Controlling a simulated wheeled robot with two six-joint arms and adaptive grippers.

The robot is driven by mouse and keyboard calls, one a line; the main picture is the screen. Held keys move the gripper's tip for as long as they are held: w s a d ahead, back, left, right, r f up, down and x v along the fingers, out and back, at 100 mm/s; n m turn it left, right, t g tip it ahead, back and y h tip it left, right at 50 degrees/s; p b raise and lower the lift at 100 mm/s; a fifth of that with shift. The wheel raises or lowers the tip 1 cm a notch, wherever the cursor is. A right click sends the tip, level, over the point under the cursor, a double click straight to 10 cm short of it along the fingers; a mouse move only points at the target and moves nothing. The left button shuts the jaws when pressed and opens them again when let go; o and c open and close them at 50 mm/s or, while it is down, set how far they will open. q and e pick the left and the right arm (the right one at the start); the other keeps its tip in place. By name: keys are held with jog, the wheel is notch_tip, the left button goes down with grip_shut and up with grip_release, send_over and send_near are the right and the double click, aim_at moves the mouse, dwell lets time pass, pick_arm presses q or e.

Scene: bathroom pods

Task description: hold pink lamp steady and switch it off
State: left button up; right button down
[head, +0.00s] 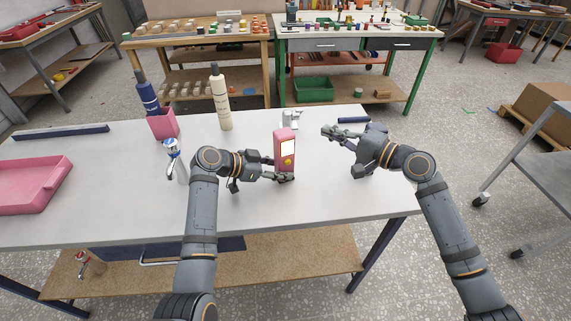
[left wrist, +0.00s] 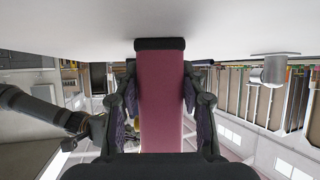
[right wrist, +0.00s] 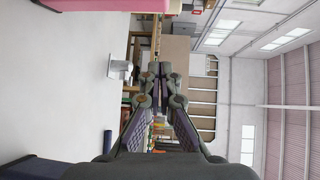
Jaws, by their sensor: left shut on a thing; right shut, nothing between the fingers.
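The pink lamp (head: 278,150) stands upright on the light table, with a bright white panel and a round yellow button on its front. My left gripper (head: 282,176) is shut on the lamp low on its body. In the left wrist view the lamp (left wrist: 161,100) fills the space between the fingers of the left gripper (left wrist: 160,115). My right gripper (head: 328,132) is shut and empty, to the right of the lamp and apart from it. Its fingertips meet in the right wrist view (right wrist: 160,72).
A small metal fixture (head: 291,120) stands behind the lamp. A cream bottle (head: 221,105), a pink cup (head: 163,125) holding a blue bottle (head: 147,95), a chrome tap (head: 173,155) and a pink tray (head: 35,186) are to the left. The table front between my arms is clear.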

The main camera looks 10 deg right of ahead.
jog(key=s+a+f+m+g+y, duration=0.1)
jog(key=s+a+f, duration=0.1)
jog(key=s, duration=0.2)
jog(key=s+a+f+m+g+y, duration=0.1)
jog(key=s+a+f+m, duration=0.1)
jog(key=s+f, duration=0.1)
jog(key=s+a+f+m+g+y, duration=0.1)
jog(key=s+a+f+g, duration=0.1)
jog(key=s, duration=0.3)
jog(key=shift+s+a+f, duration=0.35)
jog(key=shift+s+a, duration=0.05)
jog(key=shift+s+a+m+g, duration=0.15)
jog(key=shift+s+m+g, duration=0.15)
jog(key=shift+s, duration=0.05)
send_near(280, 164)
jog(key=shift+s+a+x, duration=0.1)
jog(key=shift+s+x, duration=0.05)
jog(key=shift+x, duration=0.65)
jog(key=shift+s+a+x, duration=0.1)
jog(key=shift+s+x, duration=0.05)
jog(key=shift+x, duration=0.65)
jog(key=shift+s+a+x, duration=0.1)
jog(key=shift+s+x, duration=0.05)
jog(key=shift+x, duration=0.65)
jog(key=shift+w, duration=0.1)
jog(key=shift+w+f, duration=0.1)
jog(key=shift+w, duration=0.25)
jog(key=shift+w+a, duration=0.1)
jog(key=shift+w, duration=0.1)
jog(key=shift+s, duration=0.1)
